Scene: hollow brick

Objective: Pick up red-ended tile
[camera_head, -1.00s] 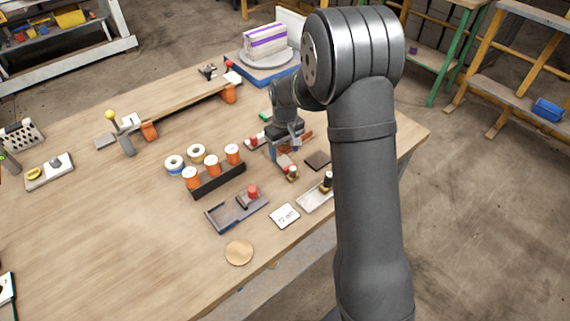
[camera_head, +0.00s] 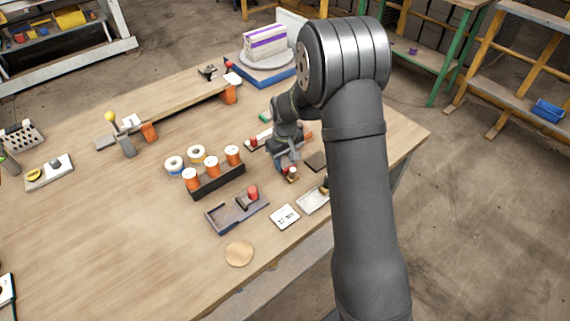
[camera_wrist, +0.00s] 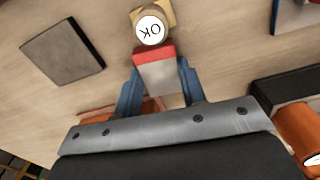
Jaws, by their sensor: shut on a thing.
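The red-ended tile (camera_wrist: 158,78) is a pale grey block with a red end, seen in the wrist view. My gripper (camera_wrist: 160,72) has its blue fingers on either side of the tile and is shut on it. In the head view my gripper (camera_head: 287,162) is low over the right part of the table, just behind the stamp (camera_head: 292,176). The tile is hidden by the gripper there. I cannot tell whether it still touches the table.
A dark square plate (camera_wrist: 62,52) lies to the left in the wrist view. In the head view, a black rack (camera_head: 218,181) with orange spools stands left of my gripper. A pale piece with a red end (camera_head: 255,142) lies behind.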

